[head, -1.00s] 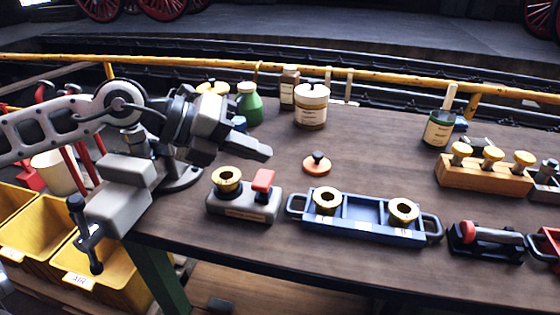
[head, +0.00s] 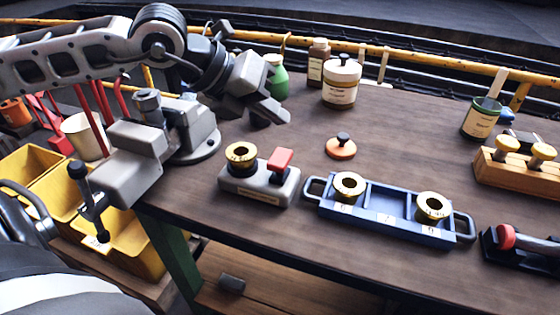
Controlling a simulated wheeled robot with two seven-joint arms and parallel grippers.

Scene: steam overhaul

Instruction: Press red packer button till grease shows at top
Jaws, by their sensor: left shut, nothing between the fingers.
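The packer is a small grey block (head: 258,189) at the left front of the bench. A brass ring (head: 241,155) sits on its left top, with a dark centre; I cannot make out grease there. Its red button (head: 281,160) stands up on the right side of the block. My left gripper (head: 275,115) is shut and empty, above the bench behind the packer and apart from the button. My right gripper is not in view.
A blue tray (head: 386,211) with two brass rings lies right of the packer. An orange disc with a black knob (head: 341,147) lies behind it. A grey vise (head: 150,155) stands left. Jars, including a cream one (head: 341,85), line the back edge.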

